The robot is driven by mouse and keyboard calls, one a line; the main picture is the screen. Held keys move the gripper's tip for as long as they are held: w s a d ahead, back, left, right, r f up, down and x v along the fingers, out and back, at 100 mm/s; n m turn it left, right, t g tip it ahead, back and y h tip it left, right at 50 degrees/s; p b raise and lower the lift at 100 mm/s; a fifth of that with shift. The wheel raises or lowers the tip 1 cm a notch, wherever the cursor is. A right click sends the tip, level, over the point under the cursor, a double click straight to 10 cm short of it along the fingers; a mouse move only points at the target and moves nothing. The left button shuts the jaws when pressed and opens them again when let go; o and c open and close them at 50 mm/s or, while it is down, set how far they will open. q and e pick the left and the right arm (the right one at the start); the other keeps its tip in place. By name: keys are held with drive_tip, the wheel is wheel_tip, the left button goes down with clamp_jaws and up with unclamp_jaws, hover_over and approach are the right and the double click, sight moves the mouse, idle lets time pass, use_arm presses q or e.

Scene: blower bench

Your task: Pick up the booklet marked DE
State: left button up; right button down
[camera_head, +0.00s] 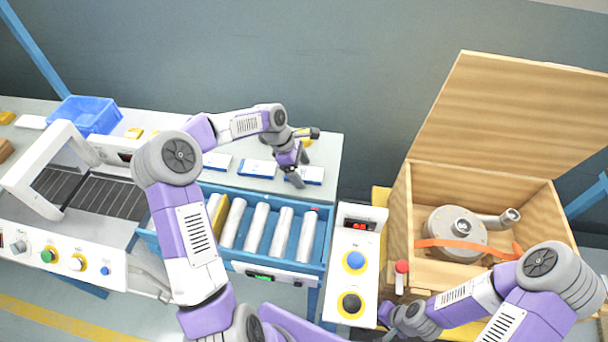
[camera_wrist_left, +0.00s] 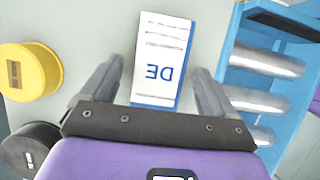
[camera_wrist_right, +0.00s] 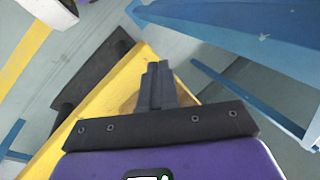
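The DE booklet (camera_wrist_left: 162,58) lies flat on the table, white with a blue edge and blue letters that read upside down in the left wrist view. In the head view it shows at the right end of a row of booklets (camera_head: 313,174), partly hidden by my left gripper (camera_head: 292,180). My left gripper (camera_wrist_left: 160,88) is open and empty, with one finger on each side of the booklet; I cannot tell how far above the table the fingertips are. My right gripper (camera_wrist_right: 156,80) is shut with nothing visible between its fingers, near the yellow stand by the crate.
Two other booklets (camera_head: 257,168) (camera_head: 216,162) lie left of it. A blue tray of metal cylinders (camera_head: 230,262) stands in front. A yellow round object (camera_wrist_left: 30,72) is beside the left gripper. An open wooden crate (camera_head: 400,215) holding a blower (camera_head: 455,232) stands at right.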

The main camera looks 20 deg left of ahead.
use_arm(q)
drive_tip(key=c, duration=1.1)
